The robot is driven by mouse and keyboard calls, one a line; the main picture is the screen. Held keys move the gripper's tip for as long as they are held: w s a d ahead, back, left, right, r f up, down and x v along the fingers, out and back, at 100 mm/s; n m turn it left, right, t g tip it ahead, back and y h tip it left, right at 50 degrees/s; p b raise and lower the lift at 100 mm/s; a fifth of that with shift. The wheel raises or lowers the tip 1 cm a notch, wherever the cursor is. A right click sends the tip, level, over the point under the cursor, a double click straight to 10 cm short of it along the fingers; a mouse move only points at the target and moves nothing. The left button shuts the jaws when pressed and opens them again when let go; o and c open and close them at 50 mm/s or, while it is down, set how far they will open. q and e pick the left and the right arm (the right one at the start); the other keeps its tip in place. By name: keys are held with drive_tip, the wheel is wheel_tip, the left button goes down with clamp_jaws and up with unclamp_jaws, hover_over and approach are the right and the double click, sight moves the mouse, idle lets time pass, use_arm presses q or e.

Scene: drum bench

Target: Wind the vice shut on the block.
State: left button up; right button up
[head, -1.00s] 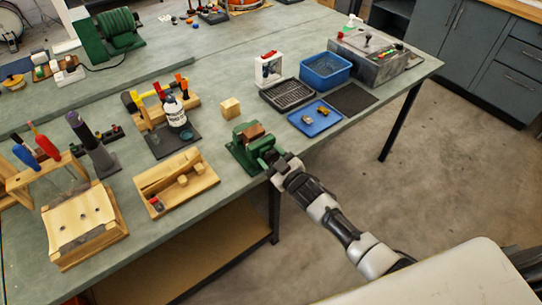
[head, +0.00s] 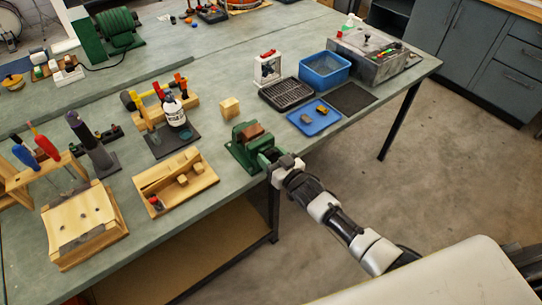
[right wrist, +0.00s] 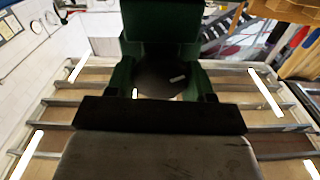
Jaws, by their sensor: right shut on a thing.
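The green vice (head: 245,158) is fixed at the bench's front edge in the head view. A reddish-brown block (head: 250,132) sits at its jaws; I cannot tell whether both jaws touch it. My right gripper (head: 280,163) is at the vice's front, shut on its handle, which is mostly hidden by the gripper. In the right wrist view the green vice body (right wrist: 160,25) is straight ahead, with a dark round part (right wrist: 168,76) in front of it. My left gripper is out of view.
A pale wooden cube (head: 230,107) stands behind the vice. A blue tray (head: 300,122) with small parts lies to the right, and a wooden tray (head: 205,178) to the left. Open floor lies in front of the bench.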

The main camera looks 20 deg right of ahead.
drive_tip(key=shift+s+f, duration=0.2)
drive_tip(key=shift+f, duration=0.15)
drive_tip(key=o, duration=0.7)
drive_tip(key=shift+d, duration=0.1)
drive_tip(key=shift+o, duration=1.2)
drive_tip(key=shift+r, duration=0.3)
drive_tip(key=b+v, duration=0.1)
drive_tip(key=v, duration=1)
